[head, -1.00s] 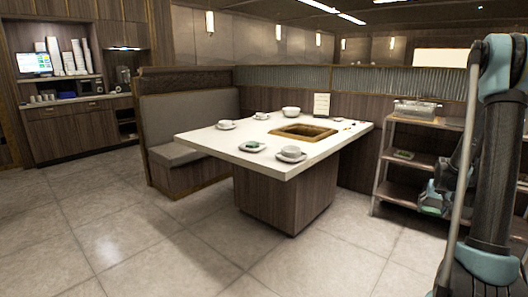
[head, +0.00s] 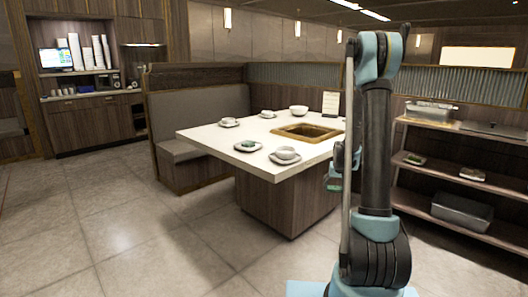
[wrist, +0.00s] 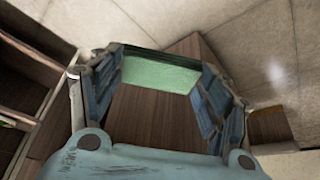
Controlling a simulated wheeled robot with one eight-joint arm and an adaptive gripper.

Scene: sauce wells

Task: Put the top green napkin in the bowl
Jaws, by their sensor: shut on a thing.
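My gripper (wrist: 160,75) is shut on a green napkin (wrist: 162,72), which is stretched between the two blue fingers in the wrist view. In the head view my gripper (head: 335,175) is small, partly behind my arm, beside the table's right side. Several pale bowls stand on the white table (head: 225,138): one bowl (head: 286,153) on a saucer at the near edge and a white bowl (head: 299,110) at the back. I cannot tell which is the task's bowl. My gripper is apart from them.
A dark plate (head: 248,146) with something green on it lies near the table's front edge. A square recess (head: 308,131) is set in the tabletop. A shelf rack (head: 450,177) on the right holds green items and metal pans. The floor in front is clear.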

